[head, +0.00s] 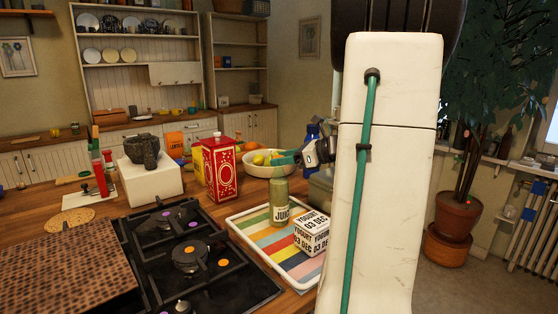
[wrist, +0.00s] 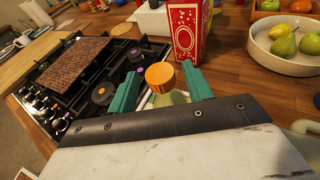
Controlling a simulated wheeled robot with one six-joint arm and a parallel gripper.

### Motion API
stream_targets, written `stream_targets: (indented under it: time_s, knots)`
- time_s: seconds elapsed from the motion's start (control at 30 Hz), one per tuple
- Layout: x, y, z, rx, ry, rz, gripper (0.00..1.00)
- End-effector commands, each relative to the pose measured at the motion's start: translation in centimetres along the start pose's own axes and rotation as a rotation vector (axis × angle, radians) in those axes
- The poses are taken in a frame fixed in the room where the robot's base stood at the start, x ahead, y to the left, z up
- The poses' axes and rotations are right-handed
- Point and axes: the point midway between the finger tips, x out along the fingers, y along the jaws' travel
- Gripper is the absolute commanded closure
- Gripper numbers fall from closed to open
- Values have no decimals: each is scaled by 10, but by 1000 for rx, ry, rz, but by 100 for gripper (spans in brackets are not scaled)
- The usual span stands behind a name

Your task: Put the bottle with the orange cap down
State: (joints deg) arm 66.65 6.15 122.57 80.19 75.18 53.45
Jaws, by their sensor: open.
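In the wrist view the bottle's orange cap (wrist: 160,75) shows between the two teal fingers of my gripper (wrist: 164,88), with a bit of pale green body below it. The fingers are apart, with a gap on each side of the cap. In the head view my gripper (head: 287,158) is above a green juice bottle (head: 279,201), which stands upright on a striped tray (head: 250,228). No orange cap is clear on it there, so I cannot be certain that it is the same bottle.
A yogurt box (head: 311,234) stands on the tray right of the juice bottle. A red carton (head: 215,168) stands behind the tray and a fruit bowl (head: 268,169) lies beyond. A black gas hob (head: 205,275) is at the left, with a brown board (head: 68,262) on it.

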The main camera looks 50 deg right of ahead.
Motion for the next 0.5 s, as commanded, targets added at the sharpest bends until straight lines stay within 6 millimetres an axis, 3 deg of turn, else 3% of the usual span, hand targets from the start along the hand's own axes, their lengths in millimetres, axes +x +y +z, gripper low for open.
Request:
stream_targets:
  time_s: [0.3, 0.5]
  knots:
    - [-70, -1, 0, 1, 0, -5, 50]
    - [-96, 0, 0, 0, 0, -3, 50]
